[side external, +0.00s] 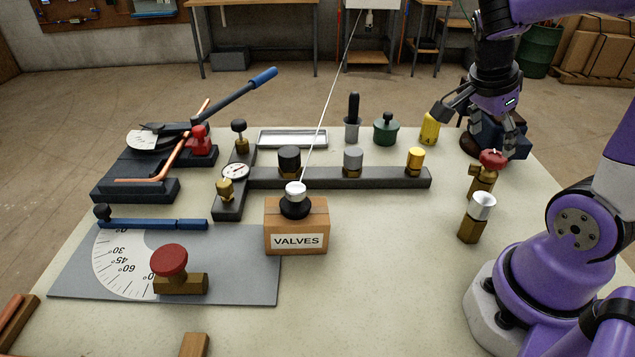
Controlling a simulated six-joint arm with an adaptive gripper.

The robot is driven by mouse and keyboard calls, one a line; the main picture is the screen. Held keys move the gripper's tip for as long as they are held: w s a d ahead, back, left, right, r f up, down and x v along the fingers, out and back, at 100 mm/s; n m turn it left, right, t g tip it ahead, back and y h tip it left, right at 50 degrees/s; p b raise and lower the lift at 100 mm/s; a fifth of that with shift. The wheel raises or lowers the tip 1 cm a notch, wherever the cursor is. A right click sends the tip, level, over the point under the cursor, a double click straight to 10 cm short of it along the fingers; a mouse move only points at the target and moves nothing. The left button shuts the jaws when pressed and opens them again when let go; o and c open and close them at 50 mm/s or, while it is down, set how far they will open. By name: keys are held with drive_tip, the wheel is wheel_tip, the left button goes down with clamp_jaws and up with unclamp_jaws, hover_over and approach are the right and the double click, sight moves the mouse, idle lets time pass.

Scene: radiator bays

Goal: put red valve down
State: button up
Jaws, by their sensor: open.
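A brass valve with a red cap (491,159) stands upright at the right of the table. My gripper (480,130) is open above and just behind it, its fingers spread wide and nothing between them. One fingertip comes close to the red cap in the picture; I cannot tell if they touch. A second brass valve with a larger red knob (170,261) stands on the grey angle plate (225,260) at the front left, far from my gripper. A brass valve with a white top (480,206) stands in front of the right red valve.
A wooden VALVES box (297,230) holds a black-and-white piece at the middle. A dark rail (340,178) with several fittings runs behind it. A yellow cylinder (430,128) stands near my gripper. The table between box and white-topped valve is clear. A pipe bender (140,165) stands back left.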

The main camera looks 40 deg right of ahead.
drive_tip(key=w+a+r+n+t+y, duration=0.2)
drive_tip(key=a+n+t, duration=0.1)
drive_tip(key=a+n, duration=0.5)
drive_tip(key=w+a+r+n+t+y, duration=0.2)
drive_tip(key=a+n+t, duration=0.2)
drive_tip(key=a+n, duration=0.5)
drive_tip(key=n, duration=0.5)
drive_tip(key=shift+a+n, duration=0.3)
drive_tip(key=shift+n, duration=0.1)
